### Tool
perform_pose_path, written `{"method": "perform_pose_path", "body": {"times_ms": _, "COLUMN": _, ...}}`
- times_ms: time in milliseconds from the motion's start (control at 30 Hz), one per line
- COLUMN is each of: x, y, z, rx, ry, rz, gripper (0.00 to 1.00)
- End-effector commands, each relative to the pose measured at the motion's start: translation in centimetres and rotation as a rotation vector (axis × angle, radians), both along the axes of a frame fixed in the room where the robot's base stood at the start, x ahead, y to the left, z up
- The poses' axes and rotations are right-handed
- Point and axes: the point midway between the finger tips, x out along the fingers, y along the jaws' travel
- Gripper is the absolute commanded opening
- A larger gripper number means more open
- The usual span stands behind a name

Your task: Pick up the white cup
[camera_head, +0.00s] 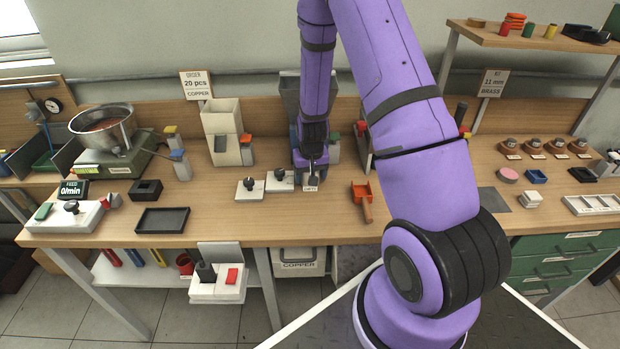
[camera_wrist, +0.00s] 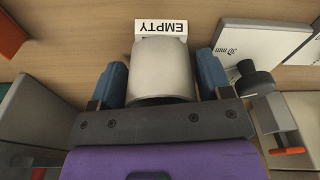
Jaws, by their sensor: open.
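The white cup (camera_wrist: 160,70) is a plain pale cylinder in the wrist view. It lies between the two blue-grey fingers of my gripper (camera_wrist: 161,75), with a narrow gap visible at each side. A white tag reading EMPTY (camera_wrist: 162,27) is at its far end. My gripper is open around the cup; its dark palm bar hides the cup's near part. In the head view my gripper (camera_head: 313,163) points down over the table, just behind a small white tag (camera_head: 311,187). The cup is mostly hidden there by my gripper.
White plates with black knobs (camera_head: 250,189) stand close to the left; one reads 30 mm (camera_wrist: 262,42) in the wrist view. An orange scoop (camera_head: 362,192) lies to the right. A pale hopper (camera_head: 222,132) stands back left. The table front between is clear.

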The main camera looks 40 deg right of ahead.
Motion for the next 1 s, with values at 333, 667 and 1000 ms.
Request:
{"method": "perform_pose_path", "body": {"times_ms": 333, "x": 0.10, "y": -0.01, "z": -0.73, "rx": 0.000, "ry": -0.001, "rz": 0.000, "gripper": 0.72}}
{"method": "perform_pose_path", "body": {"times_ms": 667, "x": 0.10, "y": -0.01, "z": -0.71, "rx": 0.000, "ry": -0.001, "rz": 0.000, "gripper": 0.33}}
{"method": "perform_pose_path", "body": {"times_ms": 1000, "x": 0.33, "y": -0.16, "z": 0.02, "rx": -0.001, "ry": -0.002, "rz": 0.000, "gripper": 0.33}}
